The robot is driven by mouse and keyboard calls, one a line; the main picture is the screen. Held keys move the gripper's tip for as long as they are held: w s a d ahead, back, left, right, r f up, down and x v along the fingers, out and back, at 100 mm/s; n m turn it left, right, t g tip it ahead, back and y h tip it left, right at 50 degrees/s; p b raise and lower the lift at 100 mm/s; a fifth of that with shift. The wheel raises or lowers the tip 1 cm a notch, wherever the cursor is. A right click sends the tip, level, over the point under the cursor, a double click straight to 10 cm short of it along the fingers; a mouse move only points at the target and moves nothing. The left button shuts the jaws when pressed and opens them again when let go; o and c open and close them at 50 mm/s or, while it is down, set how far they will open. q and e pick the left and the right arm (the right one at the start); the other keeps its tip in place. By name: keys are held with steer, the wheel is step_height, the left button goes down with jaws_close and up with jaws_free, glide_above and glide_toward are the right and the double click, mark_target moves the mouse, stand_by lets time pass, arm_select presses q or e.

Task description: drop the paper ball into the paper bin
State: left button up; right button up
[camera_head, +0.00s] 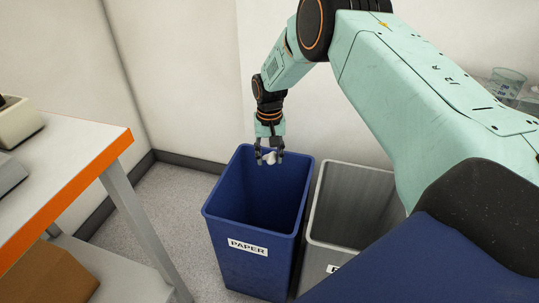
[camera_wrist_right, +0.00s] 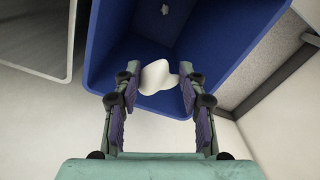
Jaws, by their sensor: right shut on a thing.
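The paper ball (camera_head: 270,158) is a small white crumpled lump, held between the fingers of my right gripper (camera_head: 269,160). In the right wrist view the ball (camera_wrist_right: 158,77) sits between the fingertips of the gripper (camera_wrist_right: 160,88), over the opening of the blue bin (camera_wrist_right: 100,70). In the head view the blue paper bin (camera_head: 232,262) has a white label reading PAPER. The right gripper is over the far part of its opening. A small pale scrap (camera_wrist_right: 165,8) shows inside the bin in the wrist view. My left gripper is out of view.
A grey bin (camera_head: 318,258) stands right of the blue one, its label partly hidden by my arm. A white table (camera_head: 60,185) with an orange edge is at left, with a brown box (camera_head: 50,275) below. Walls stand close behind the bins. A clear beaker (camera_head: 505,82) shows at right.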

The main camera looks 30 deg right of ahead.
mark_target(268, 167)
steer(key=f+b, duration=0.2)
steer(key=f, duration=0.1)
steer(key=shift+w+f, duration=0.2)
steer(key=shift+f, duration=0.1)
steer(key=shift+f+b, duration=0.35)
steer(key=shift+b, duration=0.25)
steer(key=shift+s+f, duration=0.1)
steer(key=shift+f, duration=0.1)
steer(key=shift+a+f+b, duration=0.1)
steer(key=shift+f+b, duration=0.05)
steer(key=shift+b, duration=0.25)
steer(key=o, duration=0.9)
steer(key=shift+c, duration=0.2)
steer(key=shift+o, duration=0.8)
